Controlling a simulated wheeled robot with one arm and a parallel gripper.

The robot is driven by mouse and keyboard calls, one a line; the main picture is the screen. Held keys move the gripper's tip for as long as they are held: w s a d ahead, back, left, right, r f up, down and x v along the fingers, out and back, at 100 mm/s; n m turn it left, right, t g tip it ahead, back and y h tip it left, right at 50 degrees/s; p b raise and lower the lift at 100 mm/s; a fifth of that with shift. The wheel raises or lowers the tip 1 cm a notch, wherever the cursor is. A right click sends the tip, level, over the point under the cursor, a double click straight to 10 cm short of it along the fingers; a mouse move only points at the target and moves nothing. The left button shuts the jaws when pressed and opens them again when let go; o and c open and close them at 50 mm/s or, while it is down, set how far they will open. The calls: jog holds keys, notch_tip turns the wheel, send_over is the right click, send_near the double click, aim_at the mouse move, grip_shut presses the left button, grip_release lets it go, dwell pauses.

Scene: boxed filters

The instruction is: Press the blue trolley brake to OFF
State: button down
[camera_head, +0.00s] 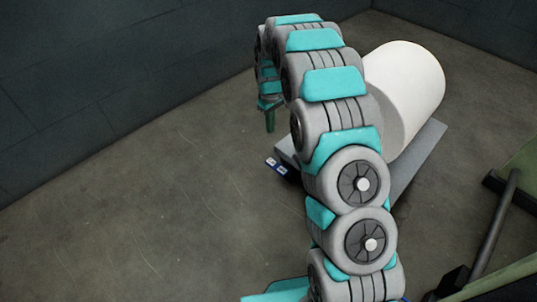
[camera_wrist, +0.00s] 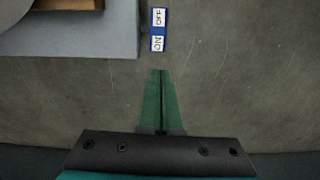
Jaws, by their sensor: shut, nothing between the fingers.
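The blue trolley brake (camera_head: 276,166) is a small blue piece with two white labels, low at the trolley's near left corner. In the wrist view the brake (camera_wrist: 158,30) sits beside the grey trolley deck (camera_wrist: 75,42). Its OFF label is at the far end and its ON label is nearer my fingers; both read upside down. My gripper (camera_wrist: 160,72) has its green fingers shut and empty, just below the ON end in the picture and apart from it. In the head view my gripper (camera_head: 270,122) points down above and behind the brake. Which way the brake is tilted cannot be told.
A large white cylinder (camera_head: 415,80) lies on the grey trolley (camera_head: 418,158), partly behind my arm. Green and black equipment (camera_head: 500,215) stands at the right. The floor (camera_head: 150,210) left of the trolley is clear, up to a dark wall (camera_head: 100,80).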

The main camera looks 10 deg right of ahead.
jog(key=shift+w+a+f, duration=0.1)
jog(key=shift+w+f, duration=0.45)
jog(key=shift+f, duration=0.2)
jog(key=shift+w+a+f, duration=0.1)
jog(key=shift+w+f, duration=0.4)
jog(key=shift+f, duration=0.25)
jog(key=shift+f, duration=0.1)
send_near(279, 165)
jog(key=w+a+f, duration=0.1)
jog(key=f, duration=0.1)
jog(key=w+a+f, duration=0.1)
jog(key=f, duration=0.1)
jog(key=w+a+f, duration=0.1)
jog(key=w+f, duration=0.1)
jog(key=f, duration=0.1)
jog(key=shift+a, duration=0.25)
jog(key=shift+w+a+f+g+h, duration=0.2)
jog(key=shift+w+f+g, duration=0.05)
jog(key=shift+f, duration=0.15)
jog(key=shift+w+a+f+g+h, duration=0.15)
jog(key=shift+w+f+g+h, duration=0.1)
jog(key=shift+f, duration=0.1)
